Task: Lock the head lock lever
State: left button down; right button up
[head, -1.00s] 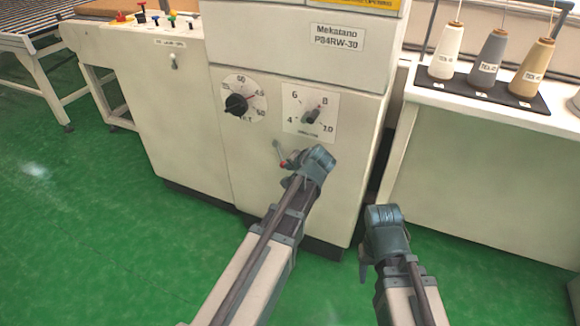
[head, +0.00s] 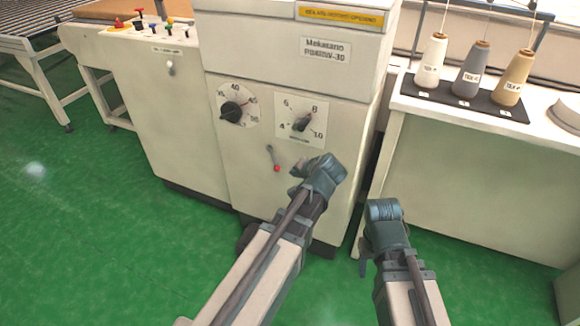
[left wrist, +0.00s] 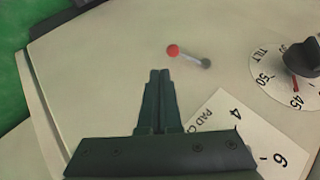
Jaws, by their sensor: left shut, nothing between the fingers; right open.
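The lever (head: 273,158) is a small grey handle with a red ball tip on the cream machine's front, below the dials. In the head view its red end points down. The lever also shows in the left wrist view (left wrist: 190,57), ahead of my fingertips and a little to the right. My left gripper (head: 298,168) is shut and empty, just right of the lever and apart from it in the head view. Its closed fingers show in the left wrist view (left wrist: 159,75). My right gripper (head: 365,262) is open, low and in front of the gap right of the machine.
The tilt dial (head: 237,105) and the pad dial (head: 300,122) are above the lever. A white table (head: 470,118) with several thread cones stands at the right. A button panel (head: 140,30) is at the upper left. Green floor (head: 95,200) is clear at left.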

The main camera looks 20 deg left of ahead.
pick_arm(q)
jog(key=shift+d+f+p+v, duration=0.15)
jog(key=shift+p+v, duration=0.3)
jog(key=shift+v, duration=0.65)
jog(key=shift+d+f+p+v, duration=0.15)
jog(key=shift+p+v, duration=0.3)
jog(key=shift+v, duration=0.7)
jog(key=s+d+f+g+h+p, duration=0.1)
jog(key=s+d+f+g+h, duration=0.25)
jog(key=s+d, duration=0.4)
jog(key=s+d+f+g+h, duration=0.2)
jog(key=s+d+g, duration=0.25)
jog(key=s, duration=0.65)
notch_tip(320, 180, up, 28)
jog(key=t+p, duration=0.1)
jog(key=p, duration=2.7)
jog(key=shift+w+d+f+m, duration=0.15)
jog(key=shift+d+f+m, duration=0.05)
jog(key=shift+m, duration=0.2)
